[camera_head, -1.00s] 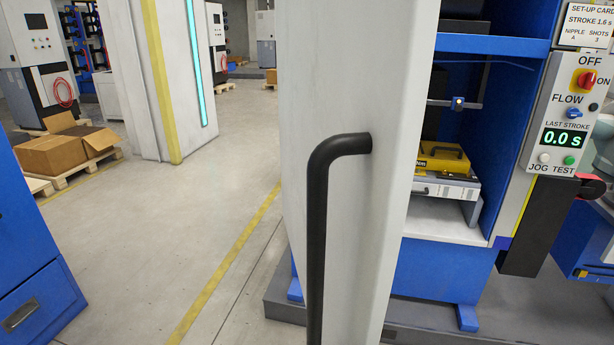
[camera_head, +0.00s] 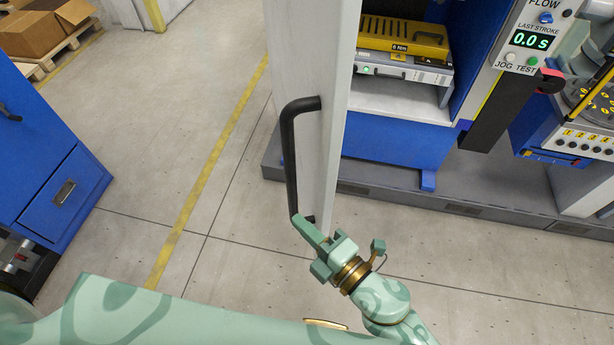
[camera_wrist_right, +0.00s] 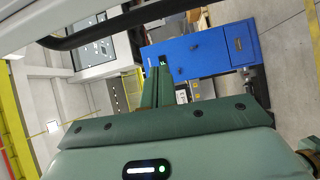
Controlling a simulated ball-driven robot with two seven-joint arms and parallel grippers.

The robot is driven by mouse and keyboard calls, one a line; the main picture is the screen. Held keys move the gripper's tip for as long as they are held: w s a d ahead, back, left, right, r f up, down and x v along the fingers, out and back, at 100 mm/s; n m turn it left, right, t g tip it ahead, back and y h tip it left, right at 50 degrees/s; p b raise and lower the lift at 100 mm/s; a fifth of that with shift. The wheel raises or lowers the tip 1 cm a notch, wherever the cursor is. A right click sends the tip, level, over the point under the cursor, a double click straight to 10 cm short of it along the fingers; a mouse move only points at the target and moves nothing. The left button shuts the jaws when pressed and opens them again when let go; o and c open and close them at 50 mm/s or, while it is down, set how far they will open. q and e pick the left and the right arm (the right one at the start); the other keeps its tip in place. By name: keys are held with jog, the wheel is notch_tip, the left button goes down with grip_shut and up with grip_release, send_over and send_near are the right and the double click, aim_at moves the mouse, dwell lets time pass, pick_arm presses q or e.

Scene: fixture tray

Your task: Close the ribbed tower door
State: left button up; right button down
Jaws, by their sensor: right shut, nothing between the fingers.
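The tower door (camera_head: 325,60) is a light grey panel standing open, swung out from the blue-framed tower (camera_head: 400,155). I see its smooth face and edge, and no ribs. A long black bar handle (camera_head: 290,150) runs down this face, bent into the door at both ends. My green right gripper (camera_head: 304,226) is shut and empty beside the handle's lower end; I cannot tell if its tips touch it. In the right wrist view the shut fingers (camera_wrist_right: 157,88) point up the picture, with the black handle (camera_wrist_right: 130,22) crossing beyond them. My left gripper is not in view.
Inside the tower are a yellow unit (camera_head: 405,38) and a white shelf (camera_head: 395,98). A control panel (camera_head: 530,40) is at upper right. A dark plinth (camera_head: 400,195) runs along the tower's foot. A blue cabinet (camera_head: 60,180) stands left. The floor between is clear.

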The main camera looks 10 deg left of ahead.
jog(key=w+a, duration=0.5)
jog(key=w, duration=0.3)
jog(key=shift+n, duration=0.4)
